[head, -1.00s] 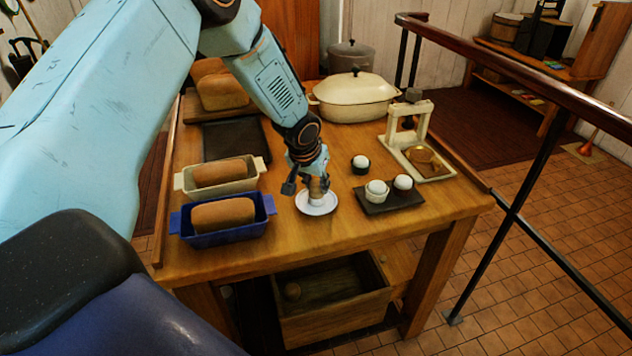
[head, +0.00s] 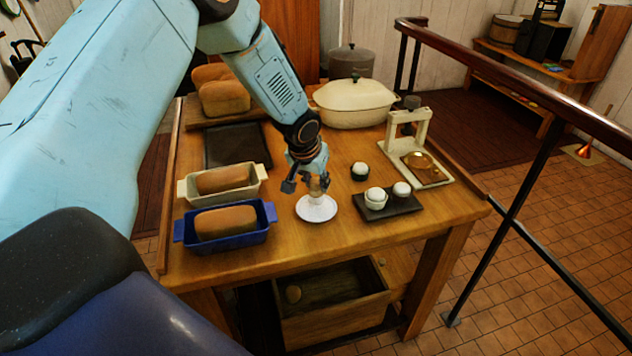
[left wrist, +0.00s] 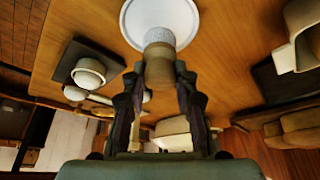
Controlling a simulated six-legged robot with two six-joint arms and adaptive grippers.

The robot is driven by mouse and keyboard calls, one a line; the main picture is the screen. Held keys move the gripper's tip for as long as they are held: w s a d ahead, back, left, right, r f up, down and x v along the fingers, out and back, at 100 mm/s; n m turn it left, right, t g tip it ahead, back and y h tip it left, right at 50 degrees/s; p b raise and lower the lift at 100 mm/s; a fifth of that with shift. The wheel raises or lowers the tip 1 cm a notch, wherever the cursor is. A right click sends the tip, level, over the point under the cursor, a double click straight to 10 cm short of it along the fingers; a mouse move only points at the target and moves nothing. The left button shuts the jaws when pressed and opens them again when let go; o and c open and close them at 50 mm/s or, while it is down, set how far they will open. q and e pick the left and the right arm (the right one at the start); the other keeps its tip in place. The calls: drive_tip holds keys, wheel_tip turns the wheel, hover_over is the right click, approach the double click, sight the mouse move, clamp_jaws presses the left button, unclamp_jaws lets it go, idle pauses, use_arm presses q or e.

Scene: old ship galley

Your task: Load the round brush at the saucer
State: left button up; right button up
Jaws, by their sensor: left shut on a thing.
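My left gripper (head: 316,184) is shut on the round brush (head: 318,192), which points downward with its pale bristle end. In the left wrist view the gripper's fingers (left wrist: 160,90) close on the tan handle of the brush (left wrist: 159,64). The white saucer (head: 316,212) lies on the wooden table below the brush and also shows in the left wrist view (left wrist: 133,22). The brush end overlaps the saucer's far part in the head view. I cannot tell whether the bristles touch it. My right gripper is out of view.
A blue loaf tin (head: 212,240) stands left. A cream stand (head: 430,176) and casserole (head: 356,101) stand farther back. Table is clear in front.

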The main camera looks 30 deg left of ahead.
sight(316, 180)
use_arm(q)
drive_tip(key=shift+r+p, duration=1.4)
drive_tip(key=shift+r, duration=0.55)
drive_tip(key=shift+w+f, duration=0.1)
